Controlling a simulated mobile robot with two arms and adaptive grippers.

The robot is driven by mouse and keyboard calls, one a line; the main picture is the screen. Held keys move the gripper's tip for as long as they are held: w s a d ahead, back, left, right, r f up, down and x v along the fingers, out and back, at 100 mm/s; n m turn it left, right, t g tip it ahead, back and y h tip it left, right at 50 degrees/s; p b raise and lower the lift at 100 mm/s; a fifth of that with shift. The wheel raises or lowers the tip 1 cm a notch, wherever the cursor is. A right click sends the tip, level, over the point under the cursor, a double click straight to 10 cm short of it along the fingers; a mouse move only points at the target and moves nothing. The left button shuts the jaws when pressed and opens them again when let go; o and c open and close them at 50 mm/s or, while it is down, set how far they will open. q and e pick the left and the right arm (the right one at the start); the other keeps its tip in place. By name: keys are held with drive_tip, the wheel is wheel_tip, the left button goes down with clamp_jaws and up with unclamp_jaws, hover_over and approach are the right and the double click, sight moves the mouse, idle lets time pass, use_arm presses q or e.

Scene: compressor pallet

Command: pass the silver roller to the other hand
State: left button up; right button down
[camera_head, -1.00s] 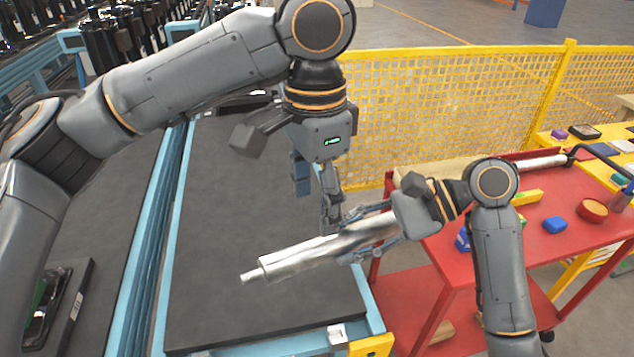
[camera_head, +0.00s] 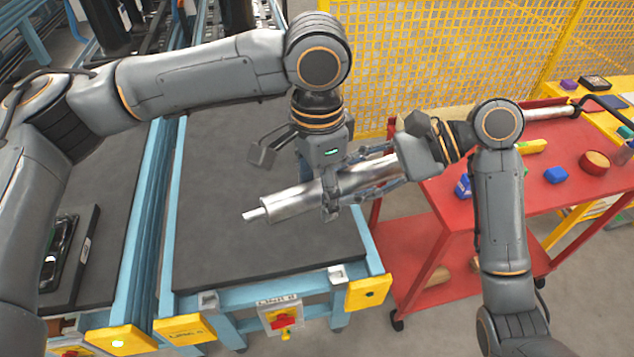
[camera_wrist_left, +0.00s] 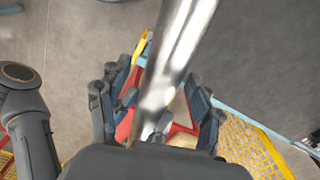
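The silver roller (camera_head: 293,203) is a long shiny cylinder with a thin stub at its left end. It is held in the air above the dark conveyor top, tilted slightly upward to the right. My right gripper (camera_head: 368,183) is shut around its right part. My left gripper (camera_head: 330,203) points down from above at the roller's middle, with a finger in front of it. In the left wrist view the roller (camera_wrist_left: 176,60) runs between the spread fingers of the left gripper (camera_wrist_left: 160,108), which look open. Whether they touch it is unclear.
The dark conveyor top (camera_head: 225,255) below is bare. A red cart (camera_head: 510,200) at the right carries a blue block (camera_head: 556,175), a round red container (camera_head: 595,162) and other items. A yellow mesh fence (camera_head: 430,50) stands behind. A black tray (camera_head: 70,255) lies at left.

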use_arm(q)
clamp_jaws()
use_arm(e)
drive_tip(key=shift+r, duration=0.1)
use_arm(q)
drive_tip(key=shift+r, duration=0.1)
use_arm(e)
drive_tip(key=c, duration=0.7)
unclamp_jaws()
drive_tip(key=shift+c, duration=0.2)
